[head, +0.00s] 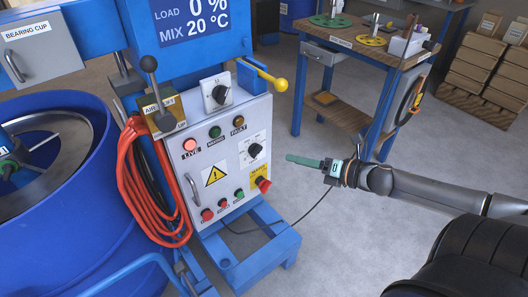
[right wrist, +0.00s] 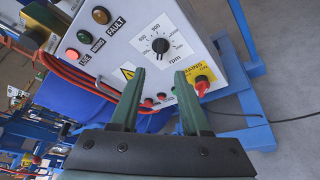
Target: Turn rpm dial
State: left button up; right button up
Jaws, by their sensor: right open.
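The rpm dial (head: 255,149) is a black knob on a white scale plate, on the right part of the grey control panel (head: 238,192). In the right wrist view the rpm dial (right wrist: 161,45) shows beyond the fingertips, with its scale and the letters "rpm" readable. My right gripper (head: 290,158) is to the right of the panel, its green fingers pointing at it and apart from the dial. In the right wrist view the two fingers of my right gripper (right wrist: 159,76) stand apart with nothing between them. My left gripper is not in view.
A red mains switch (head: 263,184) sits below the dial, close to the fingers in the wrist view. Another black knob (head: 220,94) is above the panel. Orange cable (head: 150,190) hangs at its left. A wooden workbench (head: 350,45) stands behind; the floor between is clear.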

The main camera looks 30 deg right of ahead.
aim_at(260, 151)
jog(key=shift+b+x, duration=1.3)
jog(key=shift+x, duration=4.6)
jog(key=shift+c, duration=0.2)
grip_shut()
